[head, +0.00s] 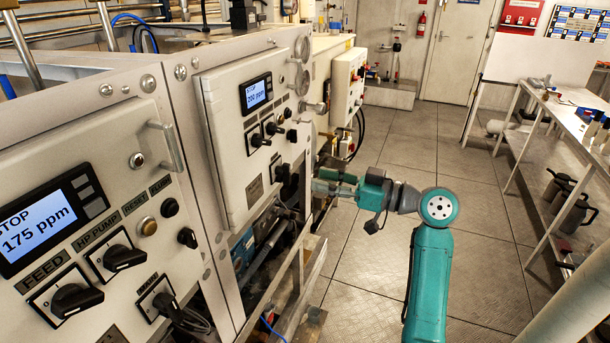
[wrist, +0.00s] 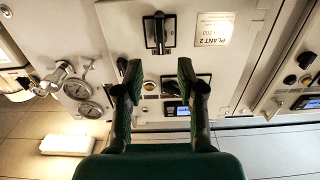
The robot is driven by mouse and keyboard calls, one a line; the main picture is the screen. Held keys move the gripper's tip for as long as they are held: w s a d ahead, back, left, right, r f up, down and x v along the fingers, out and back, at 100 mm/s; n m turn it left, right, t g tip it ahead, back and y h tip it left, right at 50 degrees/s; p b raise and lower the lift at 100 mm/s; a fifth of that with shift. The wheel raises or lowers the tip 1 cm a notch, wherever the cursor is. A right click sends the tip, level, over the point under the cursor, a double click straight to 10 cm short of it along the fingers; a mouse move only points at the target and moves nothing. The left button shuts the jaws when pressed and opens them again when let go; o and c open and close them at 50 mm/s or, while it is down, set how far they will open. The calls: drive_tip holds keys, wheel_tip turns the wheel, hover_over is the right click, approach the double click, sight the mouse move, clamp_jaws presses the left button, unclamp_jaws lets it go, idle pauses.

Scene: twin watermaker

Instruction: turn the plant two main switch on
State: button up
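In the wrist view, a black rotary switch (wrist: 158,33) sits on a pale panel beside a label reading PLANT 2 (wrist: 213,30). Its handle looks vertical in the picture. My gripper (wrist: 160,72) is open, its two dark green fingers apart with nothing between them. The fingertips show just below this switch in the picture, and I cannot tell how far off the panel they are. In the head view, my gripper (head: 325,182) points left at the far side of the second cabinet panel (head: 222,140). The switch in front of it is not clear there.
The nearer panel has a display (head: 42,222) reading 175 ppm; the second display (head: 257,94) reads STOP and 200 ppm. In the wrist view, gauges (wrist: 77,89) and pipe fittings are at left. A bench (head: 570,110) stands at right. The floor (head: 400,150) between is clear.

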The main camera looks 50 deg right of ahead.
drive_tip(key=shift+v, duration=1.95)
drive_tip(key=w+a+f+m+h, duration=0.2)
drive_tip(key=a+f+m, duration=0.15)
drive_tip(key=f, duration=0.35)
drive_tip(key=w+a+f+m+h, duration=0.1)
drive_tip(key=a+f+m+h, duration=0.2)
drive_tip(key=f, duration=0.4)
drive_tip(key=s+a+f+m+g+h, duration=0.25)
drive_tip(key=s+a+f, duration=0.45)
drive_tip(key=a+f, duration=0.5)
drive_tip(key=s+a+n, duration=0.2)
drive_tip(key=s+a, duration=0.2)
drive_tip(key=s, duration=0.8)
drive_tip(key=s+a+n+y, duration=0.1)
drive_tip(key=s+a+n, duration=0.2)
drive_tip(key=s, duration=0.9)
drive_tip(key=a, duration=0.2)
drive_tip(key=shift+a, duration=0.3)
